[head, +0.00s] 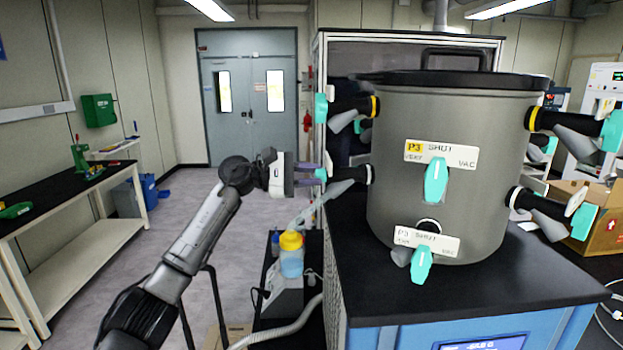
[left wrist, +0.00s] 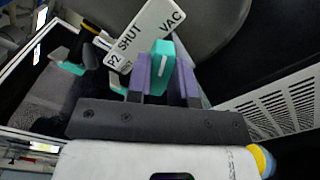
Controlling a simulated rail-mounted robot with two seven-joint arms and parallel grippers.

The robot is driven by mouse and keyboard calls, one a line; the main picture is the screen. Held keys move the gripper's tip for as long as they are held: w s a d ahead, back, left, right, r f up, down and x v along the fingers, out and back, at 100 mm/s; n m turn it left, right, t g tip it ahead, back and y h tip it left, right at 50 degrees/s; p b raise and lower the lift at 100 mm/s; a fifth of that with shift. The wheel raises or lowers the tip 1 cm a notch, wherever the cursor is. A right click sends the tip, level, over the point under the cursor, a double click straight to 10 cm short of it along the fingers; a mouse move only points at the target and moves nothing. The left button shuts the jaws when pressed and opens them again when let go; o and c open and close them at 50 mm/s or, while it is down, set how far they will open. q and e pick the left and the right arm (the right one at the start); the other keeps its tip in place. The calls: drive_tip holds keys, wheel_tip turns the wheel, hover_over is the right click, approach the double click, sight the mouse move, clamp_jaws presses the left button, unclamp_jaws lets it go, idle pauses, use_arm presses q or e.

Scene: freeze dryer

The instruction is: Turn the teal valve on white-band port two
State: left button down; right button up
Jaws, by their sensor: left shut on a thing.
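The drum-shaped chamber (head: 440,130) carries several side ports with teal valves. My left gripper (head: 318,172) is at the lower left port, whose stub has a white band (head: 370,174). In the left wrist view, the purple fingers of my left gripper (left wrist: 163,80) are shut around a teal valve handle (left wrist: 160,62) with a white line on it. Beside it, a white label plate (left wrist: 145,35) reads "SHUT" and "VAC", with what looks like P2 at its corner. In the head view the fingers partly hide this handle. My right gripper is not in view.
The yellow-band upper left port (head: 366,106) sits just above my left gripper. Two front valves (head: 435,180) (head: 421,264) have plates marked P3. A yellow-capped bottle (head: 291,255) stands below my left gripper. A bench (head: 60,190) is at the left, with open floor between.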

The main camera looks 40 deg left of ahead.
use_arm(q)
drive_tip(key=shift+m, duration=0.3)
idle(0.4)
drive_tip(key=c, duration=1)
unclamp_jaws()
drive_tip(key=b+v, duration=0.2)
drive_tip(key=v, duration=1.2)
drive_tip(key=shift+w, duration=0.1)
